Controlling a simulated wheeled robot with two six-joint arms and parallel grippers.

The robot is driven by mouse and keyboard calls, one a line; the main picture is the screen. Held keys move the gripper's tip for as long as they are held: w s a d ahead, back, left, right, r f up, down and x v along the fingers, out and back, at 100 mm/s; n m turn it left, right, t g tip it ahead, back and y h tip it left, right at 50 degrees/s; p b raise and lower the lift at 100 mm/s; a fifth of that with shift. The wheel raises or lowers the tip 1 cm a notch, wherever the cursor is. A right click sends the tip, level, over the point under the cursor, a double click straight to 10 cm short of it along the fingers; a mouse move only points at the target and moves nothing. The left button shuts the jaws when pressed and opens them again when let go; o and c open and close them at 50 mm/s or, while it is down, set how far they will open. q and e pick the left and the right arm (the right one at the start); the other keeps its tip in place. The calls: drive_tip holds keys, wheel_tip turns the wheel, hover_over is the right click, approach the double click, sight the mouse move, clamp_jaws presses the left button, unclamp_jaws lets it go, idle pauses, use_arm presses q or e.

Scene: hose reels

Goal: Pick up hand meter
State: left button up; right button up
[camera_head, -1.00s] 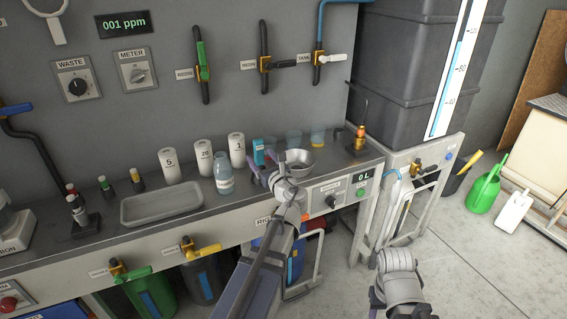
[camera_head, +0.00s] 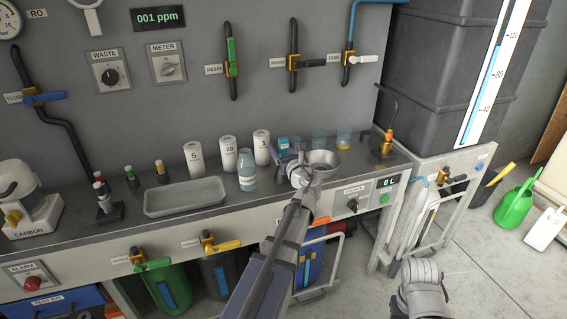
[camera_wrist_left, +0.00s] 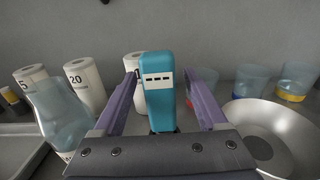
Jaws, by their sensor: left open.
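The hand meter (camera_wrist_left: 158,92) is a small teal device with a pale display strip, standing upright on the counter. In the head view its top (camera_head: 283,143) shows behind my left gripper (camera_head: 287,158), which partly hides it. In the left wrist view the two purple fingers of my left gripper (camera_wrist_left: 160,103) are spread, one on each side of the meter, with gaps on both sides. My right arm shows at the lower right of the head view, but its gripper cannot be made out.
A clear bottle (camera_head: 247,170) and white canisters (camera_head: 228,152) stand left of the meter. A metal bowl (camera_head: 322,163) is close on the right, with beakers (camera_head: 343,138) behind. A grey tray (camera_head: 186,198) lies farther left. The wall is behind.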

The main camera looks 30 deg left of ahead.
use_arm(q)
drive_tip(key=shift+x, duration=1.05)
clamp_jaws()
